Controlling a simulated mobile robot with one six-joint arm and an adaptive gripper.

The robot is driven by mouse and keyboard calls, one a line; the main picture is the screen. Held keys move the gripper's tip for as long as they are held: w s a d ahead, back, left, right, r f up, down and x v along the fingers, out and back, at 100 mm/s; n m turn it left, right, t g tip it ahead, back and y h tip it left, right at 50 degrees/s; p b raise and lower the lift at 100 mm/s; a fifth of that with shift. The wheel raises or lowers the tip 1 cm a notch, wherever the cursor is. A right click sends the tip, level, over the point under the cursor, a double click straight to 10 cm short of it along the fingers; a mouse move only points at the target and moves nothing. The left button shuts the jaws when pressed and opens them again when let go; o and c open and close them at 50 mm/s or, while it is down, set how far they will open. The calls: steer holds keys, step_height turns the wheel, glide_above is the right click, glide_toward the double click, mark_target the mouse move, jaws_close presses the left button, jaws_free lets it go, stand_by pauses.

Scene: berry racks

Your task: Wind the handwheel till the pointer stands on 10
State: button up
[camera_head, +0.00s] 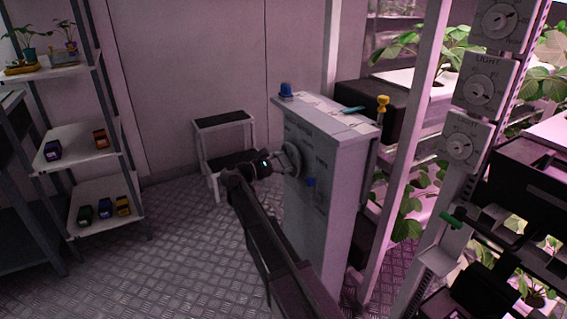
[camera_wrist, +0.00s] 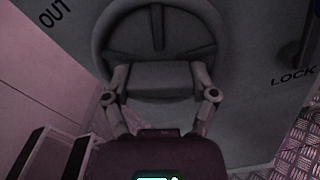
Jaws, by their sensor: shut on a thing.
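The handwheel (camera_head: 291,160) is a grey wheel on the left face of a grey cabinet (camera_head: 325,190). In the wrist view the handwheel (camera_wrist: 160,30) fills the top middle, with its rim and spokes visible. My gripper (camera_head: 272,163) reaches the wheel from the left. In the wrist view my gripper (camera_wrist: 160,90) has a finger on each side of the wheel's lower part and is shut on it. The words OUT and LOCK show on the panel around the wheel. I cannot make out the pointer or the number 10 in either view.
A small step stool (camera_head: 224,122) stands behind my arm. Shelves (camera_head: 85,135) are at left, plant racks at right. Metal floor (camera_head: 170,260) is clear at left.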

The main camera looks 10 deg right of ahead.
steer(key=shift+n, duration=0.4)
steer(key=o, duration=1)
steer(key=shift+d, duration=0.1)
steer(key=shift+v, duration=6.1)
